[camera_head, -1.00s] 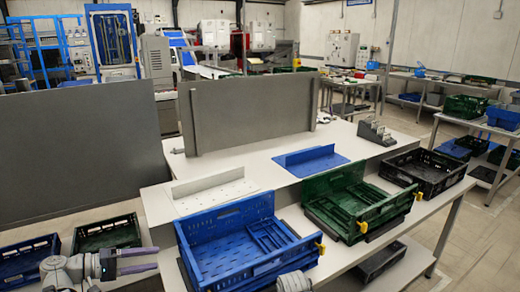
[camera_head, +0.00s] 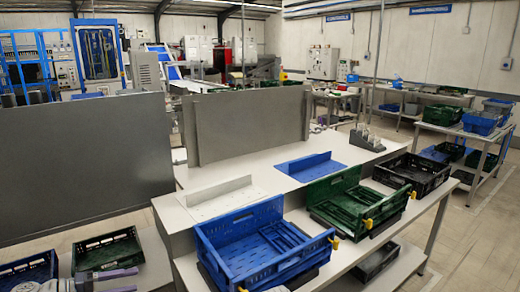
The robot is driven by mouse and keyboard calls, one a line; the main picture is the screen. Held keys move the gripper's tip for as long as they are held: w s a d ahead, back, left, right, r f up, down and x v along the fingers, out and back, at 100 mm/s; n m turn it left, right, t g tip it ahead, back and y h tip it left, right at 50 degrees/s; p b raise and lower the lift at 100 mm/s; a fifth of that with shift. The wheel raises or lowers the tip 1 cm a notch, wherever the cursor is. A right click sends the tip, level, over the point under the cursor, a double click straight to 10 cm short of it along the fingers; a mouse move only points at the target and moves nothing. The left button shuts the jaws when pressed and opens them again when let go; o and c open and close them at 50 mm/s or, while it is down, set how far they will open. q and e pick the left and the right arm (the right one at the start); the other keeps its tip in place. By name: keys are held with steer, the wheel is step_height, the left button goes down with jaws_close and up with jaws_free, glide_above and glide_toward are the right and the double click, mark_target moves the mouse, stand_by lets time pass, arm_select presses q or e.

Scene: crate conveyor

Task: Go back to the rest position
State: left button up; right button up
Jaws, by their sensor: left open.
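My left gripper (camera_head: 116,281) shows at the bottom left edge of the head view, with its purple-grey fingers pointing right. It is open and I see nothing between the fingers. It is in front of a dark green crate (camera_head: 108,240) at the lower left. My right gripper is out of view.
A blue crate (camera_head: 240,217) and a green crate (camera_head: 372,208) stand on the white table, with a black crate (camera_head: 436,170) farther right. Grey panels (camera_head: 250,130) rise behind. Another blue crate (camera_head: 30,262) is at the far left. The floor at right is clear.

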arm_select(q)
steer(key=s+d+f+m+g+y+p, duration=0.1)
steer(key=d+f+m+g+y+p, duration=0.1)
steer(key=d, duration=0.6)
steer(key=s+d+f+m+g+y+p, duration=0.2)
steer(key=d+f+g+y, duration=0.1)
steer(key=d, duration=0.5)
steer(key=s+d+f+m+g+y+p, duration=0.2)
steer(key=d+f+g, duration=0.1)
steer(key=d, duration=0.5)
steer(key=shift+s+d+f+m+g+y, duration=0.3)
steer(key=shift+d+g, duration=0.1)
steer(key=shift+g, duration=0.3)
steer(key=s+d+m+y+p, duration=0.2)
steer(key=s+d+m+y, duration=0.2)
steer(key=y, duration=0.2)
steer(key=shift+d+r+t+p, duration=0.3)
steer(key=shift+d+r+t, duration=0.05)
steer(key=shift+t, duration=0.05)
